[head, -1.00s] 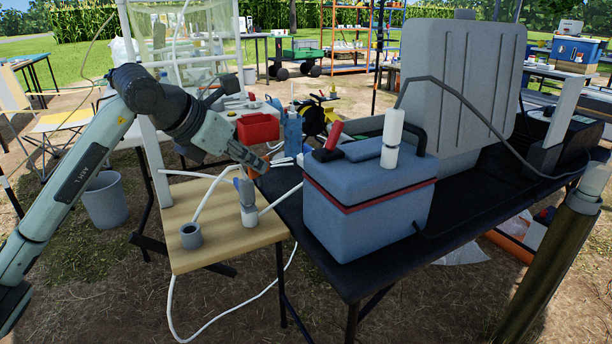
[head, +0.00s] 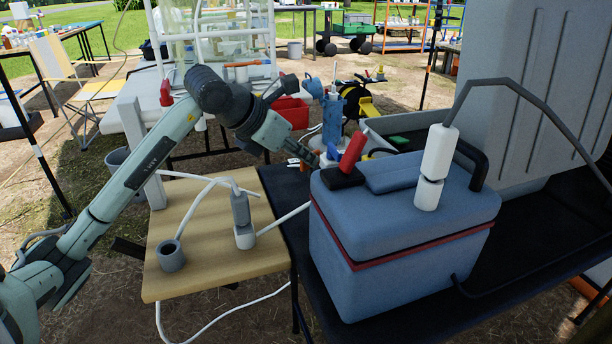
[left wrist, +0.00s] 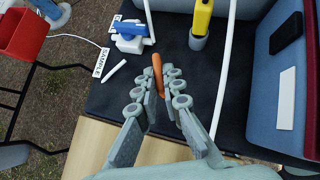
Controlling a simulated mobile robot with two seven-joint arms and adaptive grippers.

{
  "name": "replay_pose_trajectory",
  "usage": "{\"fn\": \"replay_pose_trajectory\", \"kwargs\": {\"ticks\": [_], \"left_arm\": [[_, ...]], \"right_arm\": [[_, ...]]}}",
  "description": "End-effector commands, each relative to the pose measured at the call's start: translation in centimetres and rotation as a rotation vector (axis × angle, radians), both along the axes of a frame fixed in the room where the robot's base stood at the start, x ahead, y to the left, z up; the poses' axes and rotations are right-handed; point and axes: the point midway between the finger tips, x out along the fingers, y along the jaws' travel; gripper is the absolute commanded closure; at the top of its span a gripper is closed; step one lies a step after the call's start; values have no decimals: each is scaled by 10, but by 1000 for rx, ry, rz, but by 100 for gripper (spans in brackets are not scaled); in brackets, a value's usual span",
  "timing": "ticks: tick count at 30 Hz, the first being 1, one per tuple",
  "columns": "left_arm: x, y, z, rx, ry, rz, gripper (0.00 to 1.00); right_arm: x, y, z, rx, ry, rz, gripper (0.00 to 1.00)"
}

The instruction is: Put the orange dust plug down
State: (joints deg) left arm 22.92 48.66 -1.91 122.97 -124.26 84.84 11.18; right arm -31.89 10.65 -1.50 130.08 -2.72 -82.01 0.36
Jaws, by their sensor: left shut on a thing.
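The orange dust plug (left wrist: 158,75) is a slim orange piece between the fingertips of my left gripper (left wrist: 159,88) in the left wrist view. The gripper is shut on it, above the black tabletop (left wrist: 170,58). In the head view my left gripper (head: 308,158) is at the back left corner of the blue cooler (head: 400,255), over the black table. Only a small bit of orange shows there. Whether the plug touches the tabletop cannot be told. My right gripper is not in view.
A blue-and-white device (left wrist: 130,36), a white pen (left wrist: 115,71), a SAMPLE card (left wrist: 102,62) and a yellow item in a grey holder (left wrist: 203,18) are near the plug. A wooden board (head: 205,265) carries a grey cup (head: 171,256) and tubing. Bare black tabletop lies between them.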

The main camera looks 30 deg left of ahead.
Motion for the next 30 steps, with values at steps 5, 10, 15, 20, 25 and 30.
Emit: {"fn": "replay_pose_trajectory", "kwargs": {"ticks": [5,10,15,20,25,30], "left_arm": [[-1,-1,-28,-3,5,-1,100],[0,0,-42,-1,0,-1,100],[0,0,-42,0,-1,-1,100],[0,0,-43,1,0,-1,100],[0,0,-45,1,0,-1,100],[0,0,-47,1,0,-1,100]], "right_arm": [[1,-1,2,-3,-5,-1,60],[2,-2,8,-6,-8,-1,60],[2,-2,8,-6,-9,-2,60],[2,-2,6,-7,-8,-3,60],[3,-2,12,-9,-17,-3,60],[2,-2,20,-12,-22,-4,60]]}}
